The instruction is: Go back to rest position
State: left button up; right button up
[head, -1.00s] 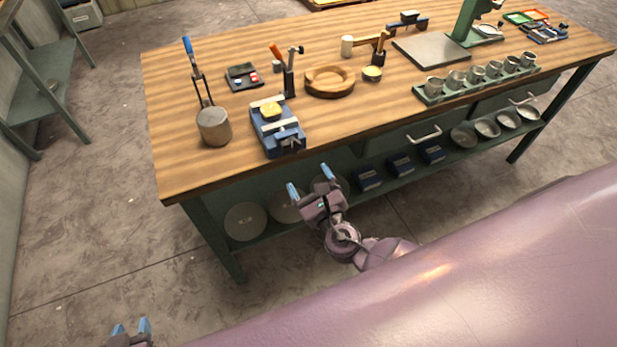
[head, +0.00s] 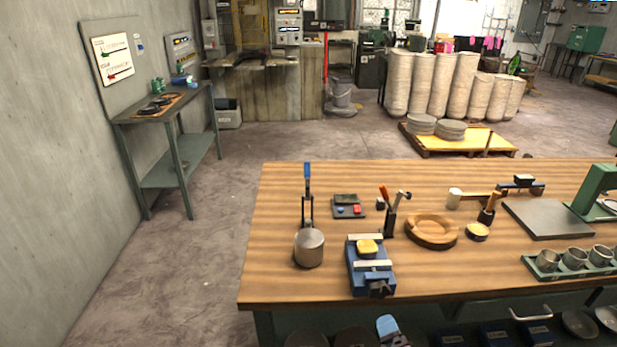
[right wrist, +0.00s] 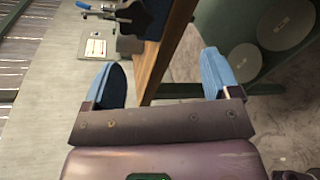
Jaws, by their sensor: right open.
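My right gripper (right wrist: 164,72) is open and empty, with two blue fingertips spread apart in the right wrist view. In the head view only a small blue part of it (head: 387,325) shows at the bottom edge, just in front of the workbench (head: 290,283). The bench's wooden edge runs behind the fingers in the right wrist view. My left gripper is not in view.
On the bench stand a blue vise (head: 358,280) with a yellow block, a metal cylinder (head: 309,248) with a blue-handled tool, a round wooden ring (head: 431,231) and a rack of metal cups (head: 541,268). Open floor (head: 190,285) lies left of the bench.

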jog(key=s+d+f+m+g, duration=0.1)
jog(key=s+d+f+m, duration=0.1)
jog(key=s+m, duration=0.3)
jog(key=s+d+f+m+g+b, duration=0.1)
jog(key=s+d+f+m, duration=0.2)
jog(key=m, duration=0.7)
jog(key=s+d+f+m+g+h+b, duration=0.1)
jog(key=s+d+f+m+g, duration=0.1)
jog(key=s+d+m, duration=0.2)
jog(key=s+m, duration=0.3)
jog(key=m, duration=0.1)
jog(key=shift+s+d+f, duration=0.25)
jog(key=shift+d+f, duration=0.05)
jog(key=shift+f, duration=0.1)
